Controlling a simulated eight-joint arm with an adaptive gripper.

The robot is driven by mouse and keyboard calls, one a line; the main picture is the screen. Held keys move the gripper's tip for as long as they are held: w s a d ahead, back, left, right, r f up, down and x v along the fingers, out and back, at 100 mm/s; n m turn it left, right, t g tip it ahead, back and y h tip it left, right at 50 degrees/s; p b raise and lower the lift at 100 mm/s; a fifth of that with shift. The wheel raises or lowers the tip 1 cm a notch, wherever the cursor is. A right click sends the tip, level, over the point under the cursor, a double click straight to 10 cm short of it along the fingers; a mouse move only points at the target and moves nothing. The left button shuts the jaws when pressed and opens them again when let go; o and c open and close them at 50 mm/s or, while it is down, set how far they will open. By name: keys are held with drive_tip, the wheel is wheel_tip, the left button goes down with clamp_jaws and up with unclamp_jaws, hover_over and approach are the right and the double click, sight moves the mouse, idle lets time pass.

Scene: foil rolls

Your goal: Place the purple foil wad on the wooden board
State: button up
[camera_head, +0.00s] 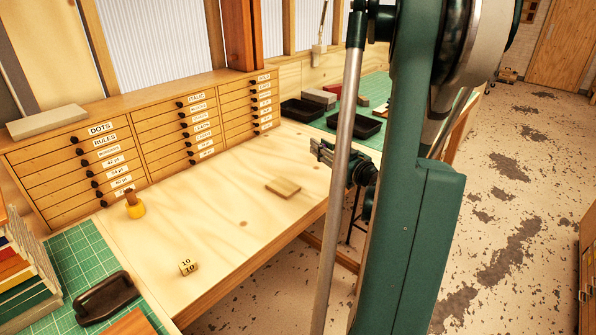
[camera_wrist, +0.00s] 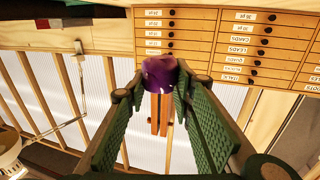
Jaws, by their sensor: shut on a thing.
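The purple foil wad (camera_wrist: 160,73) shows in the wrist view between the tips of my gripper (camera_wrist: 159,84), which is shut on it. In the head view my gripper (camera_head: 320,150) is raised over the right part of the worktable, pointing left. I cannot make out the wad in the head view. The wooden board (camera_head: 283,188) is a small, flat, pale slab lying on the worktable, lower in the picture and left of my gripper. Its top looks bare. I cannot pick the board out in the wrist view.
A yellow-based tool with a brown handle (camera_head: 134,205) and a small block marked 10 (camera_head: 189,267) stand on the worktable (camera_head: 230,225). Labelled drawers (camera_head: 165,128) line the back. Black trays (camera_head: 355,125) lie at the far right. The table around the board is clear.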

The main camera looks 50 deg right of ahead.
drive_tip(key=w+a+r+n+y+p, duration=0.1)
drive_tip(key=w+a+n+y, duration=0.2)
drive_tip(key=a+y, duration=0.3)
drive_tip(key=n+y, duration=0.4)
drive_tip(key=y, duration=0.1)
hover_over(289, 189)
drive_tip(key=shift+r+g+p, duration=0.35)
drive_tip(key=shift+g+p, duration=0.05)
drive_tip(key=shift+p, duration=0.05)
drive_tip(key=shift+f, duration=0.1)
drive_tip(key=shift+f+b, duration=0.8)
drive_tip(key=shift+f, duration=2.2)
drive_tip(key=shift+f, duration=0.1)
drive_tip(key=shift+f+b, duration=0.55)
drive_tip(key=shift+f, duration=1.25)
drive_tip(key=shift+f, duration=0.2)
drive_tip(key=o, duration=0.7)
